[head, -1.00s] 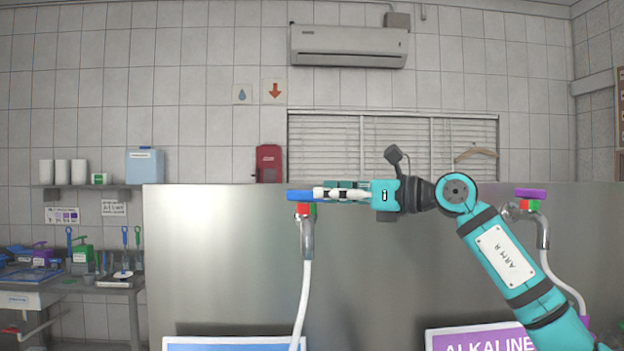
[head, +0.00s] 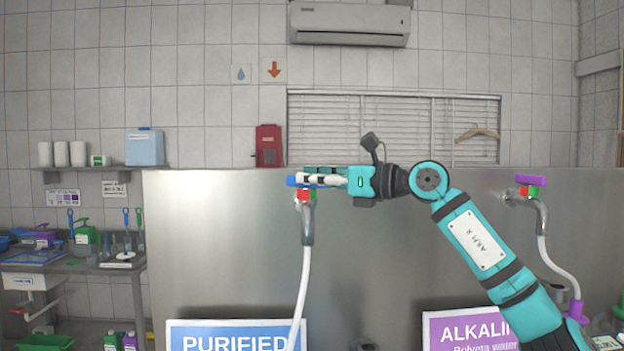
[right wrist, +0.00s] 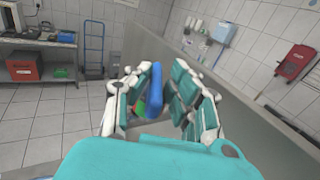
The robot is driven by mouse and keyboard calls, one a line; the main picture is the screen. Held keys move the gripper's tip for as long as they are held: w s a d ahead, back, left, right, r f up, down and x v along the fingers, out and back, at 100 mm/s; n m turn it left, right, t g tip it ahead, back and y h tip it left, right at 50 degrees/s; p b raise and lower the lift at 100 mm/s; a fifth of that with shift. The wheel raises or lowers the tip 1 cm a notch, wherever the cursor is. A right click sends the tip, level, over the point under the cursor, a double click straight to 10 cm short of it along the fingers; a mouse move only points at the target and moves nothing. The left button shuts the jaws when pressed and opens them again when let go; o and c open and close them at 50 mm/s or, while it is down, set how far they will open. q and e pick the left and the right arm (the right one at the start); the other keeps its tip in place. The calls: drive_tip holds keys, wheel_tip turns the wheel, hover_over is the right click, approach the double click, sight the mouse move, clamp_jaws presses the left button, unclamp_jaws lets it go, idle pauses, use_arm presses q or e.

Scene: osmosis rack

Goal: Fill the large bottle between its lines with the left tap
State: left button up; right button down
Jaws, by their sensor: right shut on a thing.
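The left tap (head: 307,222) is a metal spout with a red and green body and a blue lever handle (head: 291,181), above the blue PURIFIED sign (head: 228,336). A white hose (head: 301,295) hangs from its spout. My right gripper (head: 318,179) is at this handle, its fingers shut on it. In the right wrist view the blue handle (right wrist: 154,88) shows between the fingers, which hide part of it in the head view. I cannot make out the large bottle or its lines. My left gripper is not in view.
The right tap (head: 530,191) has a purple handle, above the purple ALKALINE sign (head: 470,332). A steel panel (head: 400,260) stands behind both taps. At the left are a cluttered bench (head: 75,265) and a shelf (head: 85,170) with a blue container (head: 145,148).

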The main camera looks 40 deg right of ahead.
drive_tip(key=shift+y, duration=0.5)
drive_tip(key=shift+w+n+g+y+p, duration=0.1)
drive_tip(key=shift+n+g+y+p, duration=0.4)
drive_tip(key=shift+n+y, duration=0.2)
drive_tip(key=shift+f, duration=0.15)
drive_tip(key=c, duration=1.5)
unclamp_jaws()
drive_tip(key=shift+o, duration=0.8)
drive_tip(key=shift+s+a, duration=0.2)
drive_tip(key=shift+d, duration=0.1)
